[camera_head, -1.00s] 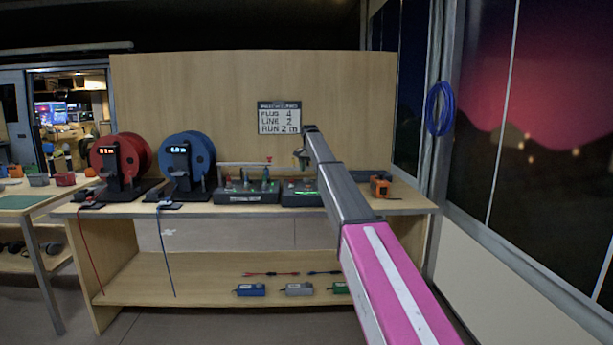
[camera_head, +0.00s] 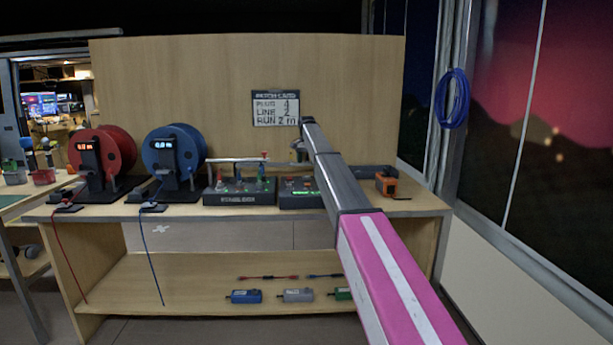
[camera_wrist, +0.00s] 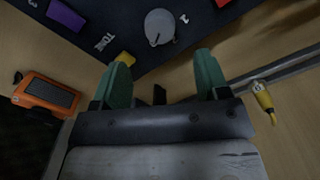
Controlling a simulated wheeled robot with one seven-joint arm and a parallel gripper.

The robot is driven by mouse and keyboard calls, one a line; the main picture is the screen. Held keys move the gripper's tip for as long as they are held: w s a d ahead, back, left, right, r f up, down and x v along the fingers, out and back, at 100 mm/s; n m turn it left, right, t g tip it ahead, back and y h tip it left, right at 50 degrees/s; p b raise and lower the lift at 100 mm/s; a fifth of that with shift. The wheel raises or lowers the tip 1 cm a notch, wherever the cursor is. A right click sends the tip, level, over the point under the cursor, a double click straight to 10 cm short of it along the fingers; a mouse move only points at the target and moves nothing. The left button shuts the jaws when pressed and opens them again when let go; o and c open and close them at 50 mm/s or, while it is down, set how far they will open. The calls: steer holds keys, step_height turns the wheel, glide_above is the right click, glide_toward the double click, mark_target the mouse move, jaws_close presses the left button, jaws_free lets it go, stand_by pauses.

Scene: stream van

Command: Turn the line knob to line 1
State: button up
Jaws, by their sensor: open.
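A round grey knob (camera_wrist: 160,27) with a dark pointer mark sits on a dark panel (camera_wrist: 100,22) at the top of the wrist view. A small white "1" is printed right of it, and partly readable lettering to its left. My gripper (camera_wrist: 162,62) is open and empty, its two green fingers apart on the near side of the knob and not touching it. In the head view my gripper (camera_head: 298,150) is small, above the right dark box (camera_head: 297,201) with a green light. My arm hides that box's right part.
An orange device (camera_wrist: 47,93) and yellow plug (camera_wrist: 262,98) lie nearby. Red (camera_head: 112,150) and blue (camera_head: 185,150) reels and another dark box (camera_head: 238,197) stand left. A card (camera_head: 276,108) hangs behind.

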mark_target(306, 175)
step_height(306, 175, down, 8)
steer(key=shift+r, duration=0.2)
steer(key=c, duration=0.9)
